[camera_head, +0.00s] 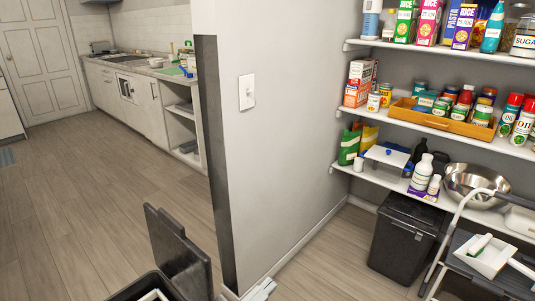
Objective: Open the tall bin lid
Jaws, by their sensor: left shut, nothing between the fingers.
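A dark bin (122,292) is at the bottom edge, left of the wall corner, mostly cut off by the frame. Its dark lid (180,258) stands raised, and a pale rim or object shows inside. A second dark bin (402,240) stands on the floor under the shelves, with its lid (412,210) down. I cannot tell from height alone which is the tall bin, since the near one is cut off. My right gripper is not in view.
A wall (275,130) with a light switch (246,92) divides the kitchen floor from the pantry. Shelves (440,125) at right hold boxes, cans and bottles. A step stool (465,225) with a white dustpan (490,258) stands beside the far bin. The left floor is clear.

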